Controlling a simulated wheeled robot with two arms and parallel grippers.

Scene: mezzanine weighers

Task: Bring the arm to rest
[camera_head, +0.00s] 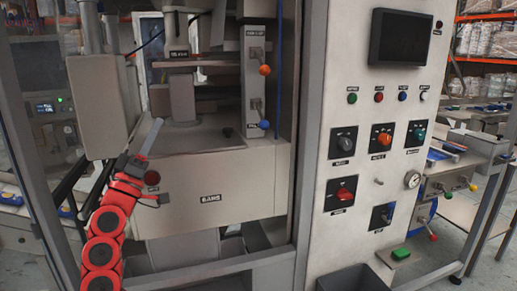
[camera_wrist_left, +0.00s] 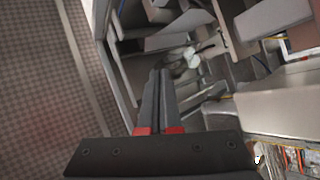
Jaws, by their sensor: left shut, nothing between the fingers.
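My left arm, red, comes in from the lower left of the head view. Its gripper (camera_head: 156,123) points up and slightly right, in front of the grey machine housing (camera_head: 225,185). The gripper also shows in the left wrist view (camera_wrist_left: 160,73), where its two dark fingers lie together with nothing between them. It appears apart from the machine, though the exact gap cannot be told. My right gripper is in neither view.
A control panel (camera_head: 376,140) with a dark screen (camera_head: 399,37), knobs and buttons stands on the right. Levers with an orange ball (camera_head: 264,70) and a blue ball (camera_head: 264,125) are on the machine. A grey frame post (camera_head: 310,110) stands between. A dark bin (camera_head: 354,280) is below.

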